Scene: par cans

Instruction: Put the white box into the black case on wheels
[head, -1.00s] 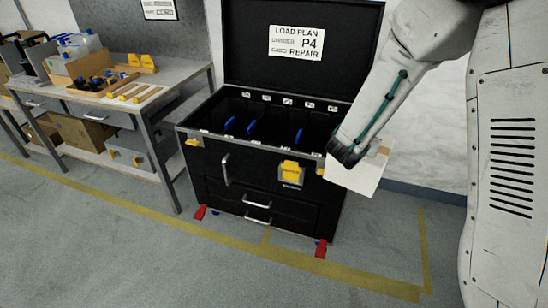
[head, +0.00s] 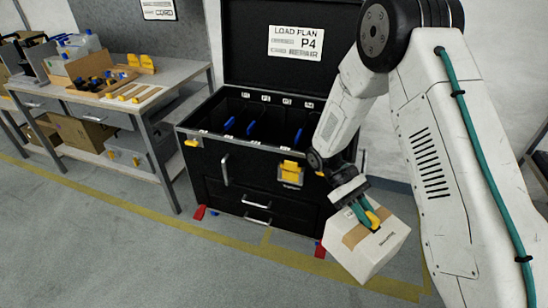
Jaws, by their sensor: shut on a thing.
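The white box (head: 372,252) has brown tape along its top and a small printed label. My gripper (head: 371,222) is shut on its top side and holds it tilted, in front of the right front corner of the black case. The black case (head: 237,170) stands on the floor with its lid up; a sign on the lid reads "LOAD PLAN P4". Its open top shows several compartments with blue parts and small white labels along the back edge. My arm hides the case's right end.
A workbench (head: 150,98) with trays, bottles and yellow parts stands at the left. Red wheel pedals (head: 199,212) stick out at the case's base. Yellow floor lines (head: 150,220) run around it. The floor in front is clear.

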